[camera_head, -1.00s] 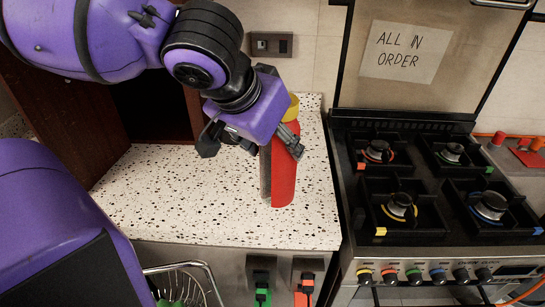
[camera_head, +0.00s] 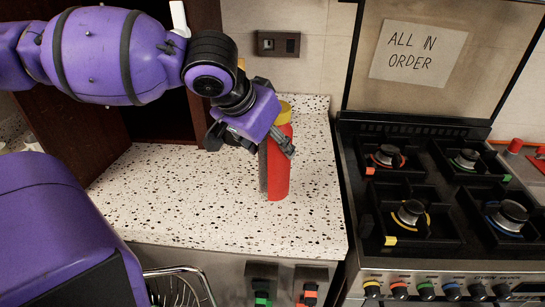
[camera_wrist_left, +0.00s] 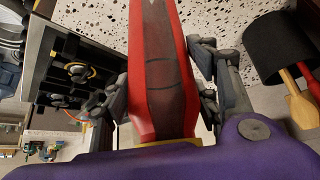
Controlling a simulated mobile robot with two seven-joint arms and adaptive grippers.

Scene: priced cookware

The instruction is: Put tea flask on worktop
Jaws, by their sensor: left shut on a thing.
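The tea flask (camera_head: 278,172) is a tall red flask with a dark grey side and a yellow top. It is upright at the worktop (camera_head: 190,200), a white speckled counter; I cannot tell whether its base touches the surface. My left gripper (camera_head: 268,143) is shut on the flask's upper part, coming from the upper left. In the left wrist view the flask (camera_wrist_left: 160,75) runs between the two fingers (camera_wrist_left: 160,85), its yellow part nearest the wrist. My right gripper is not in view.
A black gas stove (camera_head: 440,200) stands right of the worktop. A dark brown cabinet (camera_head: 75,125) is at the back left. A wire basket (camera_head: 180,285) shows below the front edge. The left and front worktop is clear.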

